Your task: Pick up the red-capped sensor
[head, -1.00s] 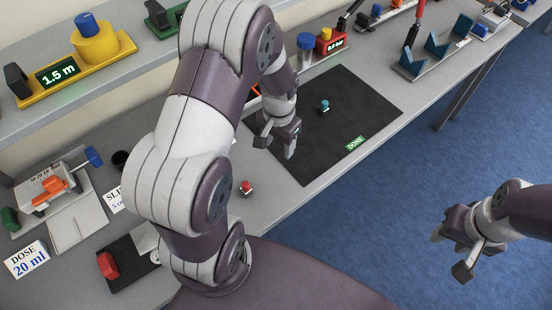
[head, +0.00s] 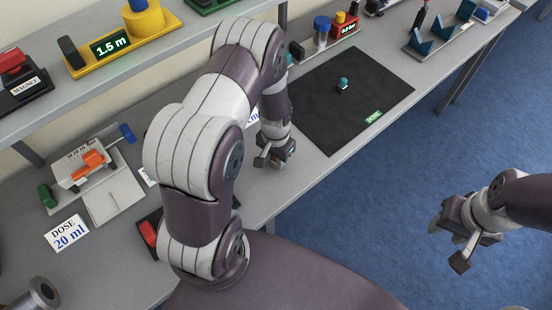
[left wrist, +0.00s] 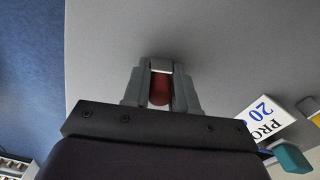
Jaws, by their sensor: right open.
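The red-capped sensor (left wrist: 160,88) shows in the left wrist view between the fingers of my left gripper (left wrist: 160,75). Its red cap fills the narrow gap, with a pale part just beyond it. The fingers look shut on it. In the head view my left gripper (head: 271,160) is low over the grey table, left of the black mat's near corner, and the sensor is hidden there. I cannot tell whether the sensor still touches the table. My right gripper (head: 448,245) is open and empty, over the blue floor to the right.
A blue-capped piece (head: 343,84) stands on the black mat (head: 320,115), beside a green DONE label (head: 373,117). A 20 ml dose card (head: 66,233) lies at left. A white card (left wrist: 266,120) and a teal object (left wrist: 291,158) are near the left gripper in the wrist view.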

